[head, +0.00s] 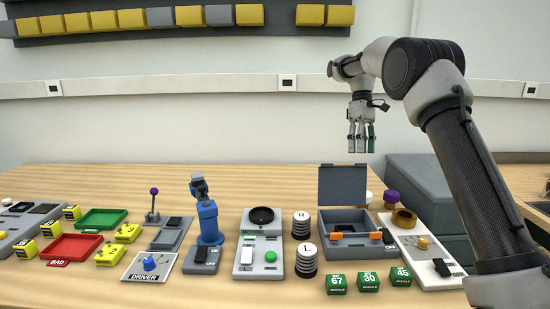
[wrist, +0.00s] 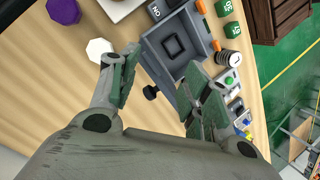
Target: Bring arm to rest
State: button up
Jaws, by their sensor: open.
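My gripper (head: 361,137) hangs pointing down, well above the back right of the wooden table (head: 130,178). It is open and empty, with its fingers apart. It is above and behind the grey box (head: 342,246) with the raised lid (head: 342,185). In the wrist view my gripper (wrist: 165,90) shows its two green-padded fingers spread, with the grey box (wrist: 165,48) seen beyond them. Nothing is between the fingers.
A blue device (head: 208,222), a grey unit with a black disc (head: 262,214), striped cylinders marked R (head: 301,225) and L (head: 306,260), and green modules (head: 369,282) crowd the table. Red (head: 72,247) and green (head: 102,218) trays lie left. The space around my gripper is clear.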

jog(key=s+d+r+m+t, duration=0.25)
jog(key=s+r, duration=0.25)
jog(key=s, duration=0.4)
jog(key=s+d+r+m+t, duration=0.25)
jog(key=s+r, duration=0.25)
jog(key=s, duration=0.4)
jog(key=s+d+f+m+t, duration=0.1)
jog(key=s+f, duration=0.3)
jog(key=s, duration=0.7)
jog(key=s+d+f+m+t, duration=0.2)
jog(key=s+f, duration=0.3)
jog(key=s, duration=0.6)
jog(key=shift+s+d, duration=0.35)
jog(key=shift+d, duration=0.05)
